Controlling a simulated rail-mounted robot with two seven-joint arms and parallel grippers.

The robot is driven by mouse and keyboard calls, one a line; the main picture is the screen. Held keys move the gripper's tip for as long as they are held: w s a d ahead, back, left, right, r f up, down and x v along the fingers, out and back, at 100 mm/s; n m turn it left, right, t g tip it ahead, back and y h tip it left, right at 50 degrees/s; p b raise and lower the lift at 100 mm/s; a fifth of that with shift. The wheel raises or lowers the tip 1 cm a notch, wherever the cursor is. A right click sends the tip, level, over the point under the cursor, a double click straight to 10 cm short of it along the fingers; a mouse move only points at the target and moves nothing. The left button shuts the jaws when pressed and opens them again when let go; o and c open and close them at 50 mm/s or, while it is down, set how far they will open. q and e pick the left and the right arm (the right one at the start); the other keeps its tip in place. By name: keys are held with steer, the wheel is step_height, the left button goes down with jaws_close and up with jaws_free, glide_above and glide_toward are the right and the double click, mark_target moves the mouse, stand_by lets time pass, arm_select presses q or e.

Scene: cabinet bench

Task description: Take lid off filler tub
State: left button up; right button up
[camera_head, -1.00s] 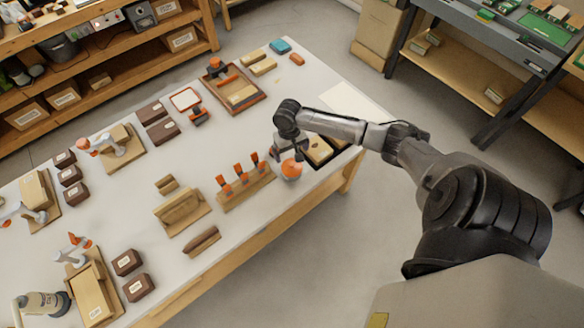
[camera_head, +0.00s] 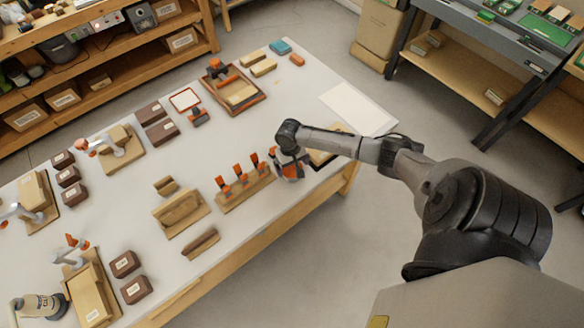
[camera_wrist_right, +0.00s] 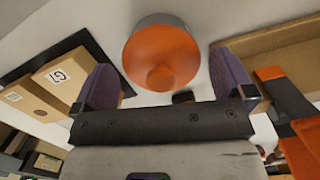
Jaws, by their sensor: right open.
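The filler tub is a grey round tub with an orange lid (camera_wrist_right: 160,56) that has a round knob in its middle. In the right wrist view the lid sits on the tub, between and just beyond the fingers of my right gripper (camera_wrist_right: 168,84). The fingers are open, one on each side, and I cannot tell whether they touch the lid. In the head view the tub (camera_head: 292,172) stands near the front edge of the bench, partly hidden by my right gripper (camera_head: 290,158). My left gripper is not in view.
A wooden rack with orange-handled tools (camera_head: 245,188) stands close left of the tub. A dark tray with labelled wooden blocks (camera_wrist_right: 62,70) lies on the other side, partly behind my arm. A pale sheet (camera_head: 358,108) lies at the bench's right end.

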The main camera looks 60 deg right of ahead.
steer(key=c, duration=0.8)
steer(key=shift+o, duration=0.2)
steer(key=shift+r, duration=0.1)
